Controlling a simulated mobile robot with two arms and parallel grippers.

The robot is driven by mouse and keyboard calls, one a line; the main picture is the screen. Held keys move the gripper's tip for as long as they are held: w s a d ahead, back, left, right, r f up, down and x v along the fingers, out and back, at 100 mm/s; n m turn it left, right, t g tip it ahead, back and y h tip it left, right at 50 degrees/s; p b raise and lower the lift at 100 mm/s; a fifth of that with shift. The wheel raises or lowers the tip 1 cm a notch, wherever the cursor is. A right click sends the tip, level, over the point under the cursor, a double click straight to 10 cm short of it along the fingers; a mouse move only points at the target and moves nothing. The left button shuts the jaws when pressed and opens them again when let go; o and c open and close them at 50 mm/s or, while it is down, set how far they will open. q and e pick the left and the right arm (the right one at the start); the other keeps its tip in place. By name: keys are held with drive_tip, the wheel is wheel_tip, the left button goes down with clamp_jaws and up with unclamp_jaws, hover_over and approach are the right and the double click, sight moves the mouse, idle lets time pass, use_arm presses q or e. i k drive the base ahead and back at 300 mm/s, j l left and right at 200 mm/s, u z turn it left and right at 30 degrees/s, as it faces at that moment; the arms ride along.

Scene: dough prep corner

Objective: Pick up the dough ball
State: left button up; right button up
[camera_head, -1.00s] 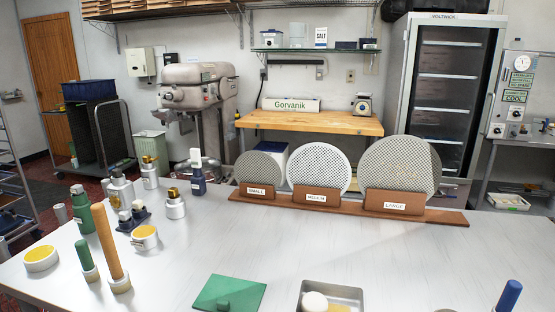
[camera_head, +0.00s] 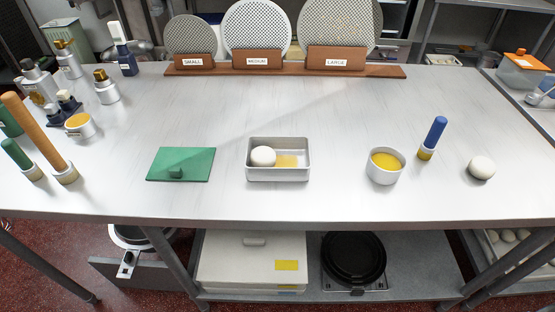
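A white dough ball (camera_head: 481,168) sits on the bare metal tabletop at the right, near the front edge. A second white ball (camera_head: 263,156) lies in the left part of a small metal tray (camera_head: 279,174), beside a yellow patch. Which of the two is the task's ball, I cannot tell. Neither of my grippers is in the view.
A cup with yellow contents (camera_head: 384,168) and a blue-handled tool (camera_head: 434,138) stand left of the right ball. Wooden and green handles, bottles and jars crowd the left. A rack (camera_head: 285,70) of perforated discs lines the back.

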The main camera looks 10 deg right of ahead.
sight(481, 168)
drive_tip(key=z, duration=1.8)
drive_tip(key=k+u, duration=0.1)
drive_tip(key=u, duration=1.25)
drive_tip(key=z, duration=1.35)
drive_tip(key=i+l+u, duration=0.15)
drive_tip(key=l+u, duration=0.15)
drive_tip(key=l, duration=0.65)
drive_tip(key=l+u, duration=0.3)
drive_tip(key=l, duration=0.6)
